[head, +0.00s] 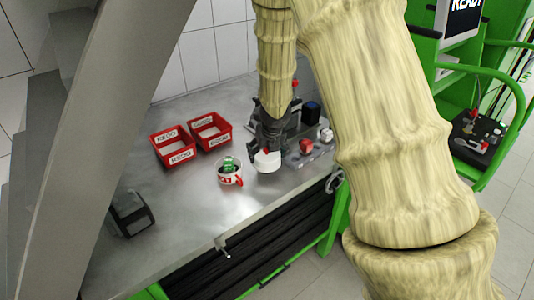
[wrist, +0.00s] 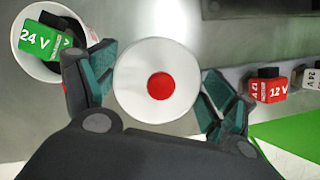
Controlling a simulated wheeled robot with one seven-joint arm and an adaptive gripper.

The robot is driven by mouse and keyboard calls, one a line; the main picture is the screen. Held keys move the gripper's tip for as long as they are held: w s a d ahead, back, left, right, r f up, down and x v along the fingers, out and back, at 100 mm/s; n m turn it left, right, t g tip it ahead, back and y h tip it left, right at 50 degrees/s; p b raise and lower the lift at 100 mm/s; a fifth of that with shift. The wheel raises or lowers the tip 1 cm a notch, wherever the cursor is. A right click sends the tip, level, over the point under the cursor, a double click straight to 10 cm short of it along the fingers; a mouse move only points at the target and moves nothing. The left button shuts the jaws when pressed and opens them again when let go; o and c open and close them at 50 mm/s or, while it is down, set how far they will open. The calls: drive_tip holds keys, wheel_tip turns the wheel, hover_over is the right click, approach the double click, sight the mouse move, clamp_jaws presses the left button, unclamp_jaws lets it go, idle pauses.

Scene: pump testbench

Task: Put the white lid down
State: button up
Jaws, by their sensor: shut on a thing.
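The white lid (wrist: 138,66) with a red knob in its middle is between the two fingers of my gripper (wrist: 156,88) in the wrist view. My gripper is shut on it. In the head view the white lid (head: 267,161) shows under my gripper (head: 266,140), just right of a red and white mug (head: 230,176). I cannot tell how high above the bench the lid is. The mug also shows at the upper left of the wrist view (wrist: 32,62). It stands open, with a green 24 V block (wrist: 40,40) inside.
The metal bench (head: 185,215) is clear in front and left of the mug. Two red bins (head: 172,150) stand at the back left. A dark device (head: 130,213) stands at the left.

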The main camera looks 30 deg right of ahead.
sight(268, 154)
drive_tip(key=shift+w+d+r+p, duration=0.1)
drive_tip(key=shift+w+d+p, duration=0.2)
drive_tip(key=shift+w+p, duration=0.1)
drive_tip(key=shift+f+b, duration=1.2)
drive_tip(key=shift+f, duration=0.7)
drive_tip(key=shift+f, duration=0.1)
drive_tip(key=o, duration=0.7)
drive_tip(key=p+v, duration=0.5)
drive_tip(key=v, duration=0.7)
